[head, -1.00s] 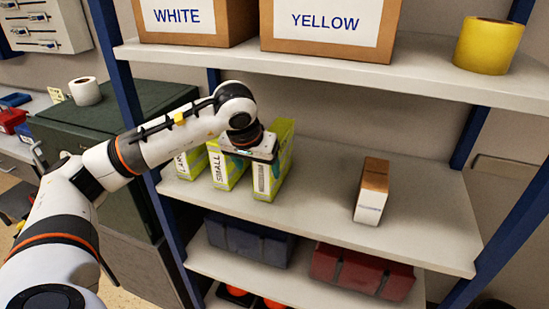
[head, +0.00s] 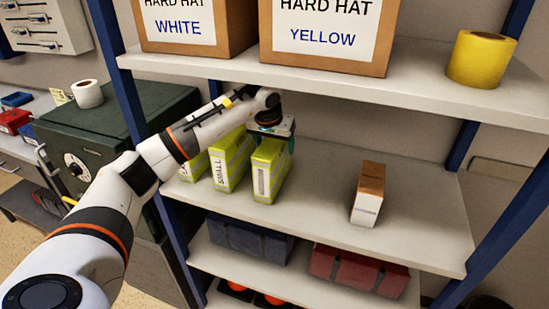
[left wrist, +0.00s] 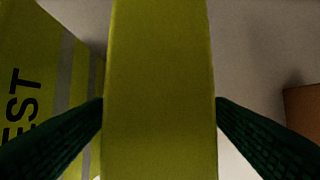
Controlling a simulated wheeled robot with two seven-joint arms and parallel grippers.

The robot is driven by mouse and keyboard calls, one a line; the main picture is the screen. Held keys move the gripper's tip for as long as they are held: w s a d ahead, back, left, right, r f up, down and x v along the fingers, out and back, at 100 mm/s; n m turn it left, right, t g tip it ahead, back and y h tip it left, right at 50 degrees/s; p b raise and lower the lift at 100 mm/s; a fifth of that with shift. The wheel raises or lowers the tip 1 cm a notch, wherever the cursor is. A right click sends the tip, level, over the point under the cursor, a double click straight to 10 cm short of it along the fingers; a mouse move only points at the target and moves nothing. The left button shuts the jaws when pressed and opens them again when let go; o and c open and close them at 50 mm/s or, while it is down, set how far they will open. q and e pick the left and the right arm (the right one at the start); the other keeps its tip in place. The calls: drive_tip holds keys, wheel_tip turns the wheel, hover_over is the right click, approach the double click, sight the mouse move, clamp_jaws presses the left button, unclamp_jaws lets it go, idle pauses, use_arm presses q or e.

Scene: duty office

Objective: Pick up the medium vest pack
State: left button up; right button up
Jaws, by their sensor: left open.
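Several yellow-green vest packs stand upright in a row on the middle shelf. The middle pack (head: 232,160) reads SMALL; the left pack (head: 195,167) is partly hidden by my arm. The right pack (head: 268,172) has a label too small to read, so I cannot tell its size. My left gripper (head: 273,138) is open at the top of the right pack. In the left wrist view, the plain side of this pack (left wrist: 160,60) fills the space between the open fingers, and contact is not clear. A neighbouring pack (left wrist: 35,70) shows the letters EST. My right gripper is out of view.
The upper shelf (head: 420,85) overhangs and holds hard hat boxes (head: 330,40) and a yellow roll (head: 482,58). A blue post (head: 125,85) stands at left. Dark blue and red bins sit below.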

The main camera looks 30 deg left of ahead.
use_arm(q)
drive_tip(key=shift+f, duration=0.5)
drive_tip(key=shift+f, duration=0.25)
drive_tip(key=shift+c, duration=0.4)
drive_tip(key=c, duration=1.4)
drive_tip(key=shift+w+r, duration=0.1)
